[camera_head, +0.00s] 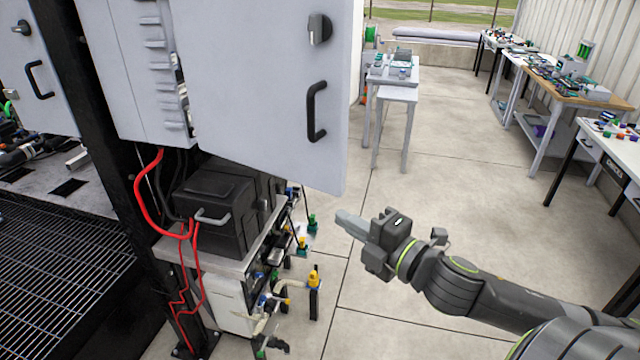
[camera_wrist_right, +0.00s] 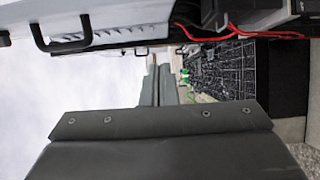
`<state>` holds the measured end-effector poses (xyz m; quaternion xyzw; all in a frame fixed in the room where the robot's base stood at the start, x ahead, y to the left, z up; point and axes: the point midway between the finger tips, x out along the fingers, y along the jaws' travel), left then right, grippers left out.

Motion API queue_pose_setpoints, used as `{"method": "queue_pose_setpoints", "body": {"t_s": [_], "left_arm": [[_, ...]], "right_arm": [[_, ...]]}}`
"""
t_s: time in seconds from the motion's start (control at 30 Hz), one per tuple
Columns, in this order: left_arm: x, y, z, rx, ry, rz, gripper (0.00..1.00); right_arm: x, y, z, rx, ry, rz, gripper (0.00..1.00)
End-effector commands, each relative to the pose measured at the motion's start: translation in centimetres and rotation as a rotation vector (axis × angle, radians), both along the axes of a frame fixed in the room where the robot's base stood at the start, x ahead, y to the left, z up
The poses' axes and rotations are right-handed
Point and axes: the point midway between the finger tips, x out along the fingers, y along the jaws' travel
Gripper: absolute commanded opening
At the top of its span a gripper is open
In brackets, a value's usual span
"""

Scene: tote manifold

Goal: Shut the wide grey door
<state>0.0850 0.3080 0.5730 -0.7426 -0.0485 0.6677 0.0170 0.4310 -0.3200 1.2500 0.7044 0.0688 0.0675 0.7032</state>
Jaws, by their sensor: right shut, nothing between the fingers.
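The wide grey door (camera_head: 250,90) fills the upper middle of the head view and stands swung out from the cabinet (camera_head: 130,70). It has a black pull handle (camera_head: 316,112) and a dark knob (camera_head: 319,29) near its right edge. My right gripper (camera_head: 345,220) is just below and right of the door's lower right corner, shut and empty, apart from it in the picture. In the right wrist view its fingers (camera_wrist_right: 154,85) are together, and a pale panel with a black handle (camera_wrist_right: 60,38) crosses the top left. My left gripper is not in view.
A black box (camera_head: 215,210) with red cables stands on a shelf below the door, above coloured valves (camera_head: 314,280). Another grey door (camera_head: 35,70) is at far left. The concrete floor on the right is free up to the workbenches (camera_head: 570,95).

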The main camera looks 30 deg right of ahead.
Motion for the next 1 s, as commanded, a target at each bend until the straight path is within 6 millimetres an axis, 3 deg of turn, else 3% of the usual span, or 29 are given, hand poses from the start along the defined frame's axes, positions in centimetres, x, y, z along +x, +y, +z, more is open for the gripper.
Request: {"method": "queue_pose_setpoints", "body": {"t_s": [0.67, 1.0], "left_arm": [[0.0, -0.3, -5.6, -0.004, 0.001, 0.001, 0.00], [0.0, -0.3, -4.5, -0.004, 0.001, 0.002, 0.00]], "right_arm": [[4.9, 1.1, -0.2, 0.000, -0.007, 0.004, 0.00], [8.7, 1.8, 0.3, 0.006, -0.004, 0.001, 0.00]]}}
